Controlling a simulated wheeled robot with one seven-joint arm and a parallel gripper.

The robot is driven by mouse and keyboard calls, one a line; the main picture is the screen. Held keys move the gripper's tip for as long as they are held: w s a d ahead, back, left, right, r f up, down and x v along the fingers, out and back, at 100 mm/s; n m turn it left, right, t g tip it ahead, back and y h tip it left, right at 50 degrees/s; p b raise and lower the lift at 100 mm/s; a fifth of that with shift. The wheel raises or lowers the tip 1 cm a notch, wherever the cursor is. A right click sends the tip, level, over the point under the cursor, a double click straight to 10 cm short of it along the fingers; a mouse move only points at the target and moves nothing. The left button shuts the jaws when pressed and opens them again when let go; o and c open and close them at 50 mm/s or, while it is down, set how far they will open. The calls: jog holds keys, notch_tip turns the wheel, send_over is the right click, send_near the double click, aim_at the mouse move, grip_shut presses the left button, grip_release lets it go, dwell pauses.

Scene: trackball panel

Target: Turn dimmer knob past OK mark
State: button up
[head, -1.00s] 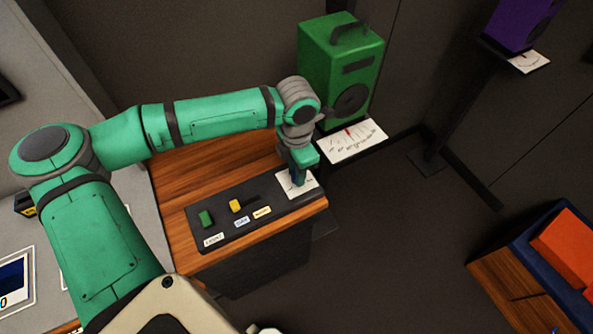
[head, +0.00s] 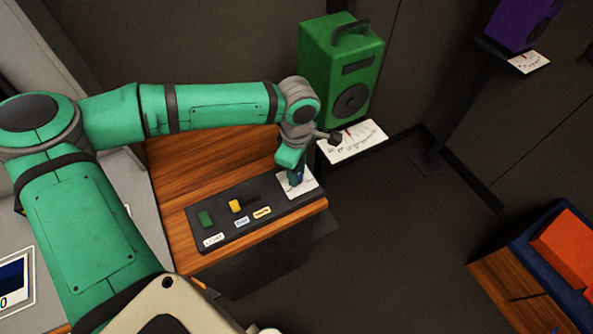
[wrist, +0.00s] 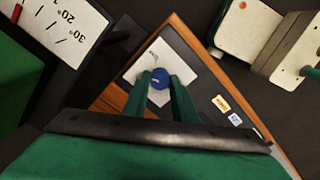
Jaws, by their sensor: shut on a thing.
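The dimmer knob is a round blue knob (wrist: 160,80) on a white dial plate (wrist: 178,58) at the corner of the dark control panel (wrist: 205,88). My gripper (wrist: 161,84) has its two green fingers on either side of the knob, shut on it. In the head view, my gripper (head: 296,180) points down at the white plate (head: 308,187) at the panel's right end. The knob is mostly hidden there by the fingers. An OK mark on the plate is not readable.
A green switch (head: 206,219) and a yellow slider (head: 236,206) sit left on the panel, with small labels in front. A green speaker (head: 341,70) stands behind, above a white meter scale (head: 355,143).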

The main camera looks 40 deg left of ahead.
jog(key=shift+m, duration=1.2)
jog(key=o, duration=1)
jog(key=shift+o, duration=0.2)
jog(key=shift+r, duration=0.1)
notch_tip(320, 180, up, 11)
jog(key=shift+w+f, duration=0.1)
jog(key=shift+f, duration=0.1)
